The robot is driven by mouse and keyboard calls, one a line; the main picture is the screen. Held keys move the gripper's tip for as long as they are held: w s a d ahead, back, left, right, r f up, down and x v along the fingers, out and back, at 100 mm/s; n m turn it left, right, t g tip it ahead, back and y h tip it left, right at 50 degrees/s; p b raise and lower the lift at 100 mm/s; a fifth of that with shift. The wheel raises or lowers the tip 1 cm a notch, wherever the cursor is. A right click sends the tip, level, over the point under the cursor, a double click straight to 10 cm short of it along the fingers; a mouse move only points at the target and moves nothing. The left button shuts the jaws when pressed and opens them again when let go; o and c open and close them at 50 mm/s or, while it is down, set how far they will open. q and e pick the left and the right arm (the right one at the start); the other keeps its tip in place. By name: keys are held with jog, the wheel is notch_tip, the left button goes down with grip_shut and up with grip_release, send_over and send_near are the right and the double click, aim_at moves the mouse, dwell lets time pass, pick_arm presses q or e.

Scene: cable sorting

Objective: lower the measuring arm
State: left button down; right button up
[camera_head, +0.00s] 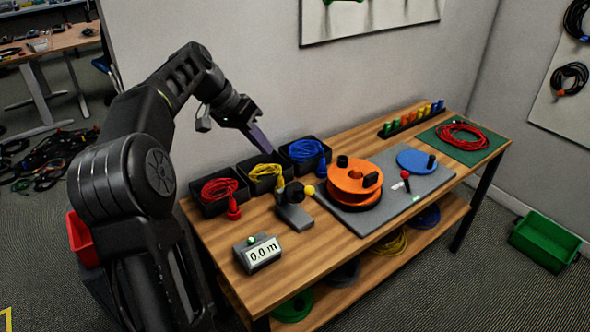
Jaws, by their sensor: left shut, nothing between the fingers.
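My left gripper (266,148) is shut and empty. It is above and behind the device, near the back bins, apart from the knob. My right gripper is out of view.
Black bins hold red (219,189), yellow (265,174) and blue (305,150) cables. Right of the device, an orange reel (352,176), a red-knobbed lever (405,175) and a blue disc (414,160) sit on a grey plate (369,222). A red cable coil (460,136) lies on a green mat.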

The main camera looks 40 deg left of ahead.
pick_arm(q)
jog(key=shift+d, duration=0.1)
jog(key=shift+f, duration=0.1)
jog(key=d+p+x, duration=0.1)
jog(key=d+x, duration=0.1)
jog(key=x, duration=1.1)
jog(key=shift+s+r, duration=0.2)
jog(key=shift+s+d+f+m+t+y+b, duration=0.25)
jog(key=shift+d+f+y+b, duration=0.6)
jog(key=shift+f+b, duration=1.1)
jog(key=shift+s+d+f+m+t+y+b, duration=0.15)
jog(key=shift+s+d+f+y+b, duration=0.25)
jog(key=shift+d+f+b, duration=1.55)
jog(key=shift+s+d+f+m+t+y+b, duration=0.2)
jog(key=shift+f+y+b, duration=0.6)
jog(key=shift+b, duration=2.15)
jog(key=shift+s+d+f, duration=0.15)
jog(key=shift+f, duration=0.05)
